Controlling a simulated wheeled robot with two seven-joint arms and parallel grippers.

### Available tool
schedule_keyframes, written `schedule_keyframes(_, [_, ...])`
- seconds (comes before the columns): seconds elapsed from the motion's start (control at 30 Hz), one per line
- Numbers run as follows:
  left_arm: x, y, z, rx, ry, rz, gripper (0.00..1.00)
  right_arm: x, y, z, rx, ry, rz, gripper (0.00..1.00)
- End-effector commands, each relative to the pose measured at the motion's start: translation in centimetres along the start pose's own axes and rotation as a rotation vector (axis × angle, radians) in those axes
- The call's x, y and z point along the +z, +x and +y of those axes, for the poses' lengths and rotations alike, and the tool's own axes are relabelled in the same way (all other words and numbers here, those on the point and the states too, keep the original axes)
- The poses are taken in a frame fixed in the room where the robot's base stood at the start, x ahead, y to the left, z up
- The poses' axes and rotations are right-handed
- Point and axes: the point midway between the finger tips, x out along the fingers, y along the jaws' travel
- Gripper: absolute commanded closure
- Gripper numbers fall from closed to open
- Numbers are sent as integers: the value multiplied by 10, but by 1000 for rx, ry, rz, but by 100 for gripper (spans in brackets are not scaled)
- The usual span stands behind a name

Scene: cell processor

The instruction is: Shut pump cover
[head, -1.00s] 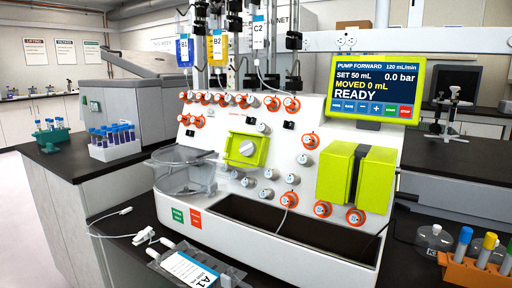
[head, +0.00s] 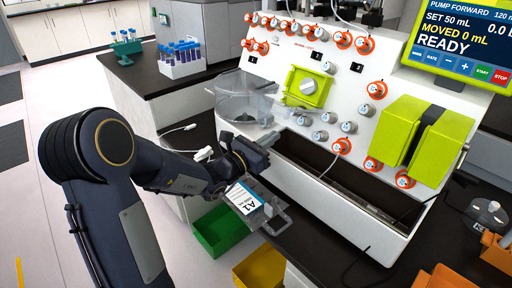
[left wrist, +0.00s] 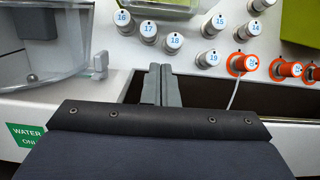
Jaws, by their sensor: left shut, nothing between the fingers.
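A lime-green square panel with a white knob (head: 307,87) is on the front of the white machine. Farther right is a larger lime-green housing in two blocks (head: 441,143) with a dark gap between them. I cannot tell for certain which one is the pump cover, or how far it stands open. My left gripper (head: 271,138) is shut and empty, in front of the machine near the dark trough, below and left of the square panel. In the left wrist view its fingers (left wrist: 161,71) point at the machine front and touch no lime-green part. My right gripper is not in view.
A clear round bowl (head: 246,98) juts out left of my gripper. Orange-rimmed and white knobs (head: 376,90) stick out of the panel. Green (head: 222,228) and yellow (head: 262,268) bins stand below the counter edge.

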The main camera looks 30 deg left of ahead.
Motion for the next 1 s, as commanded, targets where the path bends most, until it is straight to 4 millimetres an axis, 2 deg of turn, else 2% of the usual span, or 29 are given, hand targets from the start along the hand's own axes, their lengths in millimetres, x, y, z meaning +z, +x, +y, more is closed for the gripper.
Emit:
schedule_keyframes(0.1, [22, 6, 0, 0, 4, -4, 100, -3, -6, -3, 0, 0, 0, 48])
schedule_keyframes(0.27, [36, 9, 0, -1, 3, -2, 100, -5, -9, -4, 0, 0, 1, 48])
schedule_keyframes(0.73, [40, 10, 0, -1, 1, 1, 100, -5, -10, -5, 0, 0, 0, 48])
schedule_keyframes(1.0, [49, 7, 9, 2, 1, 44, 100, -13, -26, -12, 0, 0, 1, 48])
